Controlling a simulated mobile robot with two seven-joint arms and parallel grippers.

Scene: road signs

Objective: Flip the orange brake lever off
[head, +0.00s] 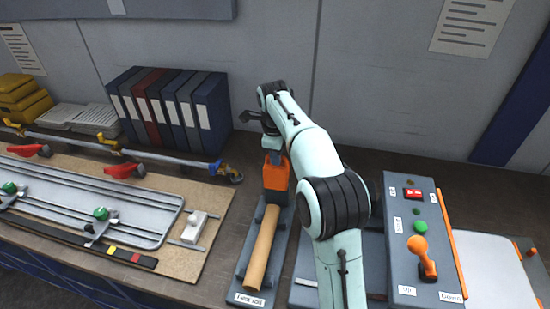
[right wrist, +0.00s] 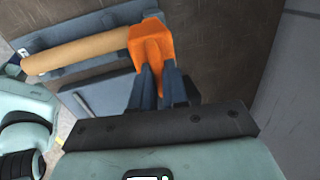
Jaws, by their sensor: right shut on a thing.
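The orange brake lever (head: 276,177) is a blocky orange piece at the far end of a wooden roll (head: 258,250), which lies in a grey cradle (head: 243,262). My right gripper (head: 272,157) comes down over the lever from behind and is shut on it. In the right wrist view the orange lever (right wrist: 148,42) shows between and beyond the dark fingers of the right gripper (right wrist: 153,80). The fingers hide part of the lever, so its exact tilt is hard to tell. My left gripper is not in view.
A grey control box (head: 415,255) with a green button and an orange-knobbed lever (head: 420,250) stands at the right. Blue and red binders (head: 170,108) stand behind at the left. A board with a clamped sign plate (head: 90,200) fills the left bench.

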